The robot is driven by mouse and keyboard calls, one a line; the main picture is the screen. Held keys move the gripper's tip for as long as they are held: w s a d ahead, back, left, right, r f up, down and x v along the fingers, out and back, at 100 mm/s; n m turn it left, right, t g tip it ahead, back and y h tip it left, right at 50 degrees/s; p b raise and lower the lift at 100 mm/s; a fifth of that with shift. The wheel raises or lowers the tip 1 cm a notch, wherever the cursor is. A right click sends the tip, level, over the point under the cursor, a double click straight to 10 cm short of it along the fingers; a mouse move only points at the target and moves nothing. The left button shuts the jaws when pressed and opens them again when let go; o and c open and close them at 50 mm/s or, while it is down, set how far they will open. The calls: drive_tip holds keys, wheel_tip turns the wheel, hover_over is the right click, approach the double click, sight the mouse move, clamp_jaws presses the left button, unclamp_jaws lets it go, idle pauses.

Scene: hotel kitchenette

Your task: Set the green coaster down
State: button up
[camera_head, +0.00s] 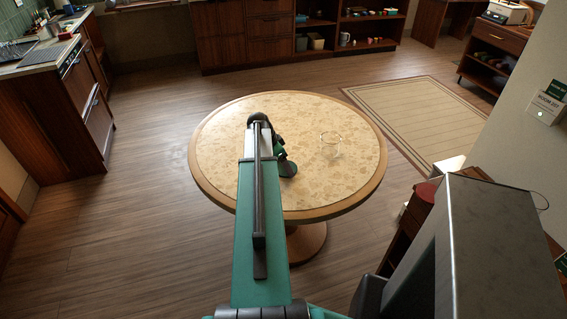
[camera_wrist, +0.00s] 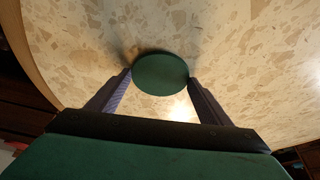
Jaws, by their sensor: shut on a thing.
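The green coaster (camera_wrist: 160,74) is a round dark green disc in the wrist view. My gripper (camera_wrist: 160,77) is shut on it, with one finger at each side of its rim. The coaster is over the speckled top of the round table (camera_wrist: 235,45), with a dark shadow close beside it. I cannot tell whether it touches the tabletop.
A clear glass (camera_head: 331,144) stands on the table, right of my arm. The rest of the tabletop is bare. A beige rug (camera_head: 430,115) lies behind the table at the right. A counter (camera_head: 45,55) is at the left, and cabinets (camera_head: 235,35) line the back.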

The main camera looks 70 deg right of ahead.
drive_tip(key=shift+f, duration=0.1)
drive_tip(key=o, duration=1.1)
drive_tip(key=shift+c, duration=0.2)
drive_tip(key=b+v, duration=0.2)
drive_tip(key=v, duration=1)
drive_tip(key=shift+r, duration=0.25)
